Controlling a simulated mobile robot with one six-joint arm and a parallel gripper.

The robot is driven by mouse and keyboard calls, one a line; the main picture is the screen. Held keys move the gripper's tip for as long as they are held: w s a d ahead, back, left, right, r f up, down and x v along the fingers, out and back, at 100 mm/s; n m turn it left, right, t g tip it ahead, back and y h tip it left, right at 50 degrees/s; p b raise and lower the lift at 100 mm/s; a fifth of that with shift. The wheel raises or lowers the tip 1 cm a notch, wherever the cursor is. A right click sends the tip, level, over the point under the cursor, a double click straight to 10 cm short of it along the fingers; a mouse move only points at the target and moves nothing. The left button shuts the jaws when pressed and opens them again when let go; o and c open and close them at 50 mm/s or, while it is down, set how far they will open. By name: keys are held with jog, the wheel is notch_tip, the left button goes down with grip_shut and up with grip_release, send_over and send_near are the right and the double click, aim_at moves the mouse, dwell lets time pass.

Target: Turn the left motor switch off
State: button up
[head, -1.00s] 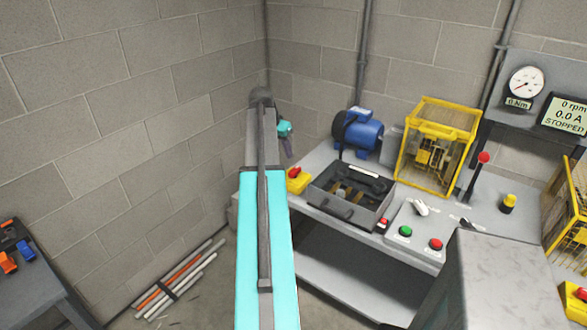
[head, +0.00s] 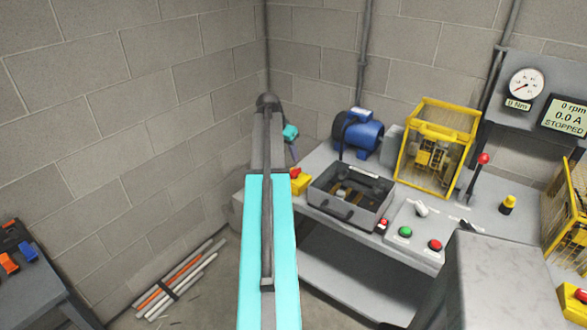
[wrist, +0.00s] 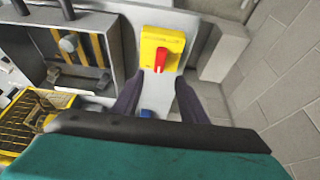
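The left motor switch is a yellow box with a red rotary handle (head: 300,182) at the left end of the bench. It also shows in the wrist view (wrist: 161,50), above the middle. Its red handle lies roughly lengthwise, slightly tilted, in that view. My gripper (head: 293,155) is just behind and above the switch in the head view. In the wrist view my gripper (wrist: 160,84) is open, with its two dark fingers spread just short of the switch's near side and nothing between them. I cannot tell whether a fingertip touches the box.
An open grey box (head: 348,212) stands right of the switch. A blue motor (head: 363,135) and a yellow guard cage (head: 428,158) stand behind. A panel has green and red buttons (head: 405,232). The display (head: 572,117) reads 0 rpm, STOPPED. A block wall is close on the left.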

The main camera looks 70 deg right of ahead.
aim_at(295, 170)
jog(key=shift+p+x, duration=1.4)
jog(key=shift+x, duration=3.95)
jog(key=shift+c, duration=0.3)
grip_shut()
